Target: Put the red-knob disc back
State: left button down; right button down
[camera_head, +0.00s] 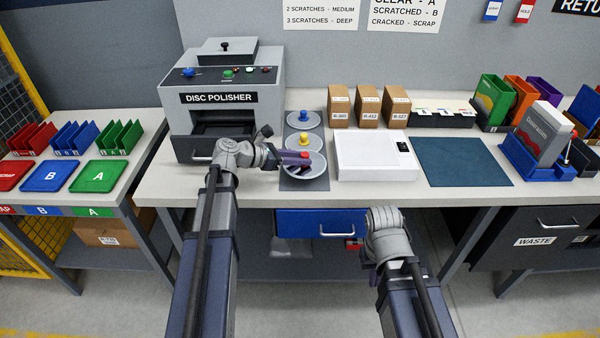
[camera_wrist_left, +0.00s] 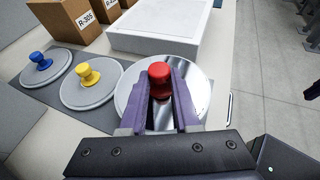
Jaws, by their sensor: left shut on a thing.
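The red-knob disc (camera_head: 316,172) is a shiny silver disc at the front end of the dark grey mat (camera_head: 290,183), beside the white box. My left gripper (camera_head: 300,157) reaches over it from the left. In the left wrist view its purple fingers (camera_wrist_left: 161,88) are shut on the red knob (camera_wrist_left: 158,70), with the disc (camera_wrist_left: 197,84) below them. I cannot tell whether the disc rests on the mat or hangs just above it. My right gripper (camera_head: 372,279) is low in front of the table, mostly hidden by its own wrist.
A yellow-knob disc (camera_head: 303,142) and a blue-knob disc (camera_head: 303,121) lie behind it in a row. The disc polisher (camera_head: 219,102) stands left, a white box (camera_head: 374,157) right. Brown boxes (camera_head: 368,106) stand behind. The blue mat (camera_head: 463,161) is bare.

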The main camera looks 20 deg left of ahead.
aim_at(295, 167)
pick_arm(q)
jog(key=shift+f+b, duration=1.8)
jog(key=shift+f, duration=0.15)
jog(key=c, duration=0.6)
grip_release()
jog(key=shift+r, duration=0.3)
jog(key=p+v, duration=0.4)
jog(key=v, duration=0.6)
jog(key=shift+s+a+r, duration=0.1)
jog(key=shift+a+r, duration=0.05)
jog(key=shift+a, duration=0.1)
jog(key=shift+s+a+r+p, duration=0.15)
jog(key=shift+s+a+p, duration=0.15)
jog(key=shift+s+a, duration=0.2)
